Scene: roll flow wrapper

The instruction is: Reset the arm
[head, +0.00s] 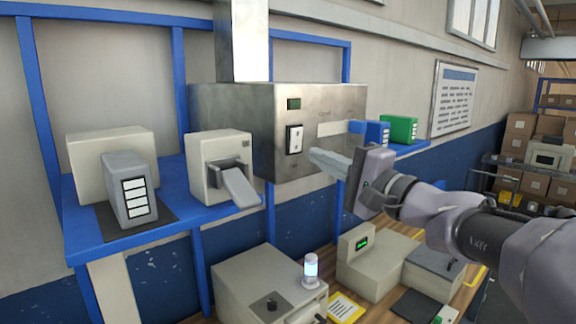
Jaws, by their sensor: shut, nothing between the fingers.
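My gripper (326,161) is at the middle of the head view, shut and empty. Its fingers point left, in front of the lower right part of a steel cabinet (231,118). I cannot tell whether the fingertips touch the cabinet or are apart from it. My arm (436,207) reaches in from the lower right edge of the picture, stretched out towards the cabinet.
A blue shelf (85,238) holds a grey labelled box (129,188) and a cream device with a chute (221,165). A blue binder (376,133) and a green binder (400,129) stand behind my gripper. Below are a lamp (311,270) and a machine with a green display (370,260).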

